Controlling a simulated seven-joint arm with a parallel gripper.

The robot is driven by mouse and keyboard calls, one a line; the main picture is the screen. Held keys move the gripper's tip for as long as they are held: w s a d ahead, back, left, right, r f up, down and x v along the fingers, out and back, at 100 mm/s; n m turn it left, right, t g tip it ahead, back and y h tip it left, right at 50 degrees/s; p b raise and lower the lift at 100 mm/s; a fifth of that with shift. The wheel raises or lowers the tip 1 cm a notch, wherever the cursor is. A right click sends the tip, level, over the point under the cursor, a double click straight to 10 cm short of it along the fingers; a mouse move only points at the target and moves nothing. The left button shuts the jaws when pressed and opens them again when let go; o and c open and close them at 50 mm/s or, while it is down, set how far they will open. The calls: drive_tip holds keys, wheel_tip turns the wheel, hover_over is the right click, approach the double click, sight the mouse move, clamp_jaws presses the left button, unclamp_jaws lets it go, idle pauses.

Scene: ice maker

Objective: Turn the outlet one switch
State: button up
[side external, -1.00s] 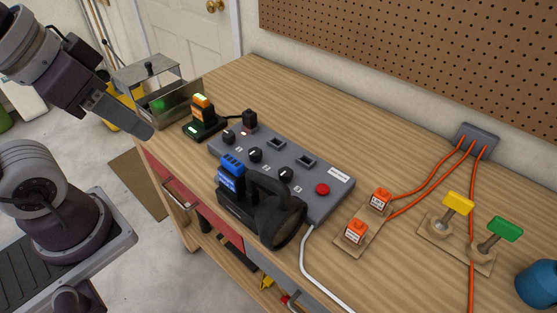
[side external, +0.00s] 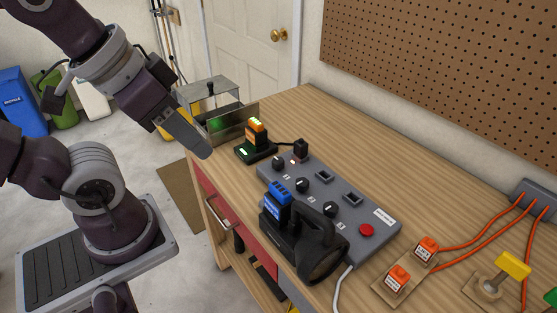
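The grey power strip (side external: 377,213) lies on the wooden bench with a row of black rotary switches. The outlet one switch (side external: 278,162) seems to be the far-left knob, beside an outlet filled by a black plug (side external: 300,148). The other two knobs, the middle switch (side external: 302,184) and the right switch (side external: 330,209), sit beside empty outlets. The number marks are too small to read surely. My gripper (side external: 206,152) hangs to the left of the strip near the bench's left edge, apart from the knobs. It shows side-on, so its finger gap is hidden.
An orange-topped battery charger (side external: 257,137) and a metal box (side external: 234,123) stand near my gripper. The bench behind is clear.

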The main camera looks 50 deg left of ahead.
drive_tip(key=shift+o, duration=0.4)
drive_tip(key=shift+o, duration=1.3)
drive_tip(key=shift+w+a, duration=0.1)
drive_tip(key=shift+w, duration=0.1)
drive_tip(key=m+g, duration=0.6)
drive_tip(key=m, duration=0.9)
hover_over(279, 161)
wheel_tip(279, 161, down, 14)
drive_tip(key=shift+f, duration=0.25)
wheel_tip(279, 161, down, 7)
drive_tip(key=shift+r, duration=0.15)
drive_tip(key=shift+f, duration=0.4)
drive_tip(key=shift+c, duration=0.2)
